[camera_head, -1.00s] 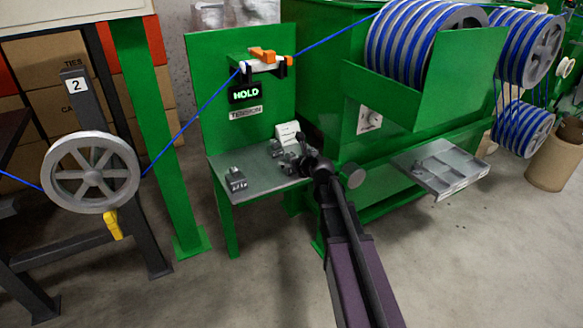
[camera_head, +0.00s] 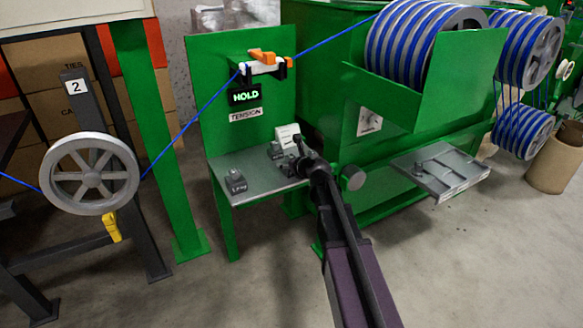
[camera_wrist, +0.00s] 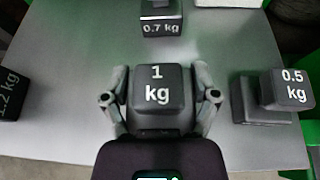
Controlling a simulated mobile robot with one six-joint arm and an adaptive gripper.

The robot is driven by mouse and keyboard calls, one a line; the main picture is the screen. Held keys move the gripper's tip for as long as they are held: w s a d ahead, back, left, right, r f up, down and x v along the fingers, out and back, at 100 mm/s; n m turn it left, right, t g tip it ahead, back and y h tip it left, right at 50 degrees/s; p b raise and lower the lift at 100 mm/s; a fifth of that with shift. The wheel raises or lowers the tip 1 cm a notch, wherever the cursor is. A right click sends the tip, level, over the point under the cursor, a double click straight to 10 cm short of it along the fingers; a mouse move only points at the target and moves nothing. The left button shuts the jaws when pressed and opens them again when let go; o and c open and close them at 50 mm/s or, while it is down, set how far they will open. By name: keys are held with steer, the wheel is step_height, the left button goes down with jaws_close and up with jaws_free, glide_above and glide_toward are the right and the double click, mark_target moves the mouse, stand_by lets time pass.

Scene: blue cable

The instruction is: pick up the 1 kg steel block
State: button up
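The 1 kg steel block (camera_wrist: 158,96) is dark grey with a white label and sits between my gripper's two fingers in the wrist view. My gripper (camera_wrist: 159,98) appears open around it, with one finger on each side and narrow gaps; contact is hard to judge. In the head view, my gripper (camera_head: 302,163) is over the right part of the green stand's grey tabletop (camera_head: 255,188), and my arm hides the 1 kg block there.
The 0.7 kg block (camera_wrist: 161,22) lies ahead. The 0.5 kg block (camera_wrist: 288,90) is at right, overlapping another dark block (camera_wrist: 258,100). The 1.2 kg block (camera_wrist: 10,95) is at left. A green panel (camera_head: 210,90) rises behind the tabletop, and a green machine (camera_head: 335,100) stands close at right.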

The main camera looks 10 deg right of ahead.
steer(key=shift+c, duration=1.1)
steer(key=shift+r, duration=0.25)
steer(key=shift+r+p, duration=1.55)
steer(key=shift+p, duration=0.25)
steer(key=s+d+r+p, duration=0.1)
steer(key=s+d, duration=0.9)
steer(key=s, duration=0.2)
steer(key=shift+d+r, duration=0.15)
steer(key=shift+r, duration=0.05)
steer(key=shift+s, duration=0.1)
